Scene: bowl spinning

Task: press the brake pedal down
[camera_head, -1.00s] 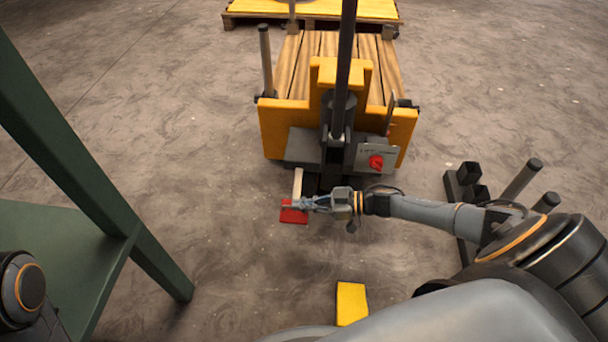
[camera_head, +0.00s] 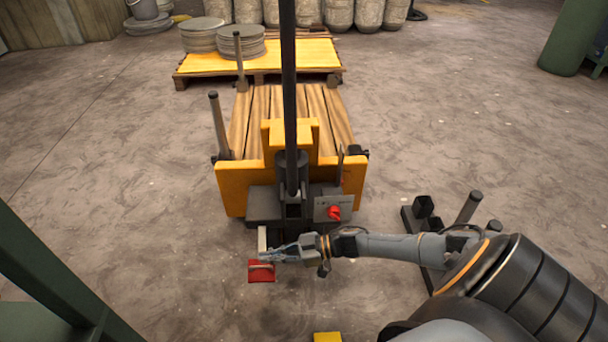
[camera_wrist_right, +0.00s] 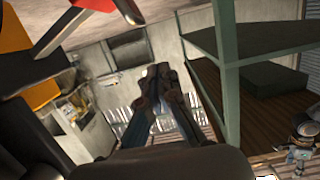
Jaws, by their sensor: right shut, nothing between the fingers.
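The brake pedal has a red pad (camera_head: 261,272) on a pale metal arm (camera_head: 262,238), low at the near left side of the yellow cart (camera_head: 235,185). My right gripper (camera_head: 276,255) is shut and empty. In the head view its fingers overlap the pad's upper edge and the foot of the pedal arm; I cannot tell if they touch it. The wrist view shows the gripper's fingers together (camera_wrist_right: 157,75) and a red part (camera_wrist_right: 98,4), likely the pad, at the upper left, apart from the fingertips. My left gripper is out of view.
A dark upright post (camera_head: 289,90) rises from the cart, and a red knob (camera_head: 334,212) sits on its grey panel. A black stand with posts (camera_head: 420,225) is at right. A green frame (camera_head: 45,275) fills the lower left. A yellow pallet (camera_head: 260,62) with stacked discs stands behind.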

